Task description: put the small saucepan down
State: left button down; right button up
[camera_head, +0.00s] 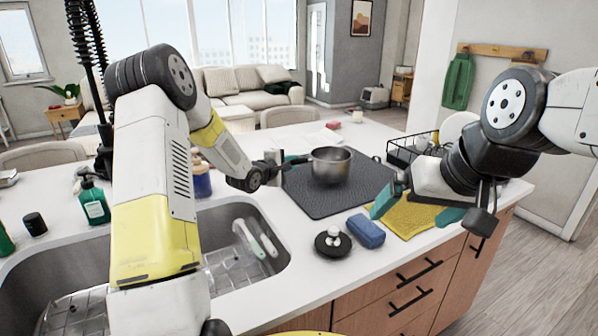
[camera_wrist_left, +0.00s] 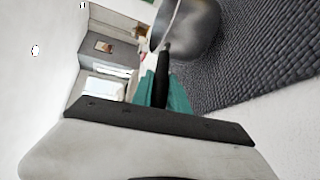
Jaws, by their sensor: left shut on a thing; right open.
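The small saucepan (camera_head: 331,163) is a grey metal pot over the dark mat (camera_head: 325,197), upright in the head view. It also shows at the top of the left wrist view (camera_wrist_left: 188,28). My left gripper (camera_head: 297,161) is shut on its dark handle (camera_wrist_left: 163,75), with teal fingers on either side. I cannot tell whether the pan's base touches the mat. My right gripper (camera_head: 425,212) is open and empty, above the yellow cloth (camera_head: 410,217) to the right of the mat.
A black lid (camera_head: 332,243) with a knob and a blue sponge (camera_head: 366,231) lie in front of the mat. A sink (camera_head: 235,255) is at left, with a green bottle (camera_head: 94,203) behind it. A dish rack (camera_head: 408,150) stands behind my right gripper.

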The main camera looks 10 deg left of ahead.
pick_arm(q)
jog(key=shift+w+d, duration=0.35)
jog(key=shift+w, duration=0.2)
jog(key=shift+f, duration=1.8)
jog(key=c, duration=1.3)
grip_release()
jog(key=shift+s+a+f, duration=0.1)
jog(key=shift+f, duration=0.05)
